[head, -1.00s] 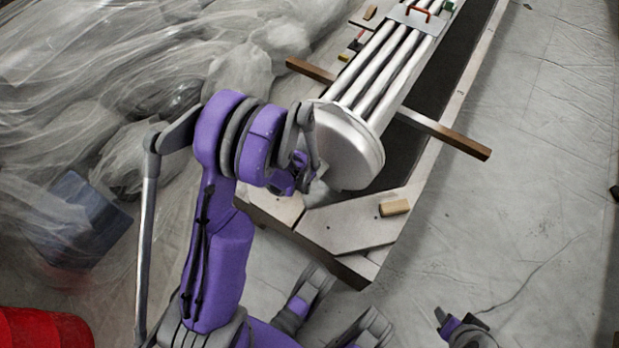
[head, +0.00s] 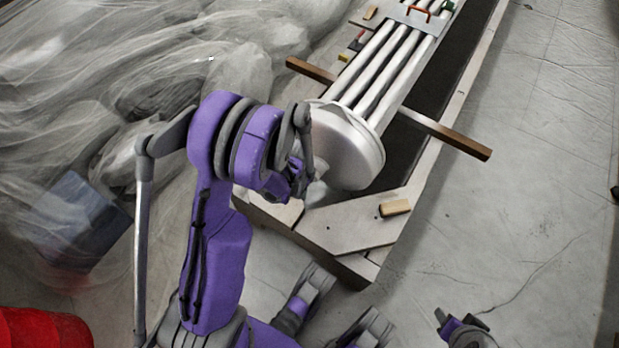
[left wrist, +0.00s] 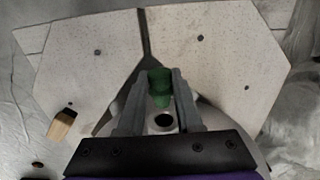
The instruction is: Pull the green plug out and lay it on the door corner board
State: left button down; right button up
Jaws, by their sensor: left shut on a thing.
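The green plug (left wrist: 158,84) is between the fingers of my left gripper (left wrist: 158,98) in the left wrist view, and the gripper is shut on it. A dark round hole (left wrist: 163,121) shows just behind the plug, in the metal end. Whether the plug's tip is clear of the hole cannot be told. In the head view my left gripper (head: 308,188) is at the lower left of the round silver end cap (head: 352,150), and the plug is hidden. Pale corner boards (head: 350,226) lie below the cap; they also show in the left wrist view (left wrist: 215,60). My right gripper (head: 447,322) is low at the right, its jaws unclear.
A small wooden block (head: 395,208) sits on the right corner board. A wooden bar (head: 450,135) sticks out sideways under the silver tubes (head: 385,65). Crumpled clear sheeting (head: 100,90) covers the left. A red object (head: 40,328) is at lower left. Grey floor (head: 540,200) is open at right.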

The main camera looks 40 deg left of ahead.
pick_arm(q)
jog(key=shift+s, duration=0.1)
jog(key=s, duration=0.3)
jog(key=shift+s+d+b, duration=0.2)
jog(key=shift+s+b, duration=0.2)
jog(key=shift+s, duration=0.1)
dwell(0.6)
